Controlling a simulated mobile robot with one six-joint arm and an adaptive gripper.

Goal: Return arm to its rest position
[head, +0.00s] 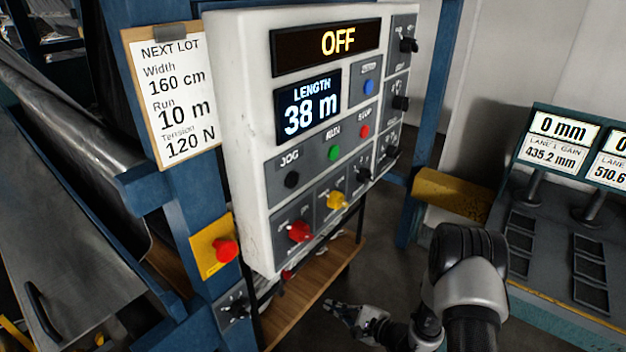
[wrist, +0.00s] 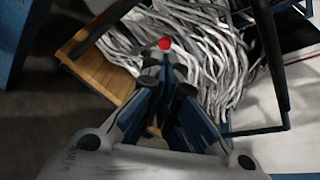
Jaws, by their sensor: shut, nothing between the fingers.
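My gripper (head: 345,309) is low in the head view, below and to the right of the white control panel (head: 252,170), apart from it. In the wrist view my gripper (wrist: 163,65) points down past a wooden shelf edge, its fingers together with nothing held. My arm (head: 465,285) is bent at the lower right of the head view. The panel's top display reads OFF and its length display (head: 308,107) reads 38 m.
A wooden shelf (head: 310,290) stands below the panel. Grey strips (wrist: 215,60) lie heaped beyond the gripper in the wrist view, with a red knob-like thing (wrist: 165,44) near the fingertips. A console (head: 560,225) stands at right. Blue posts (head: 432,110) flank the panel.

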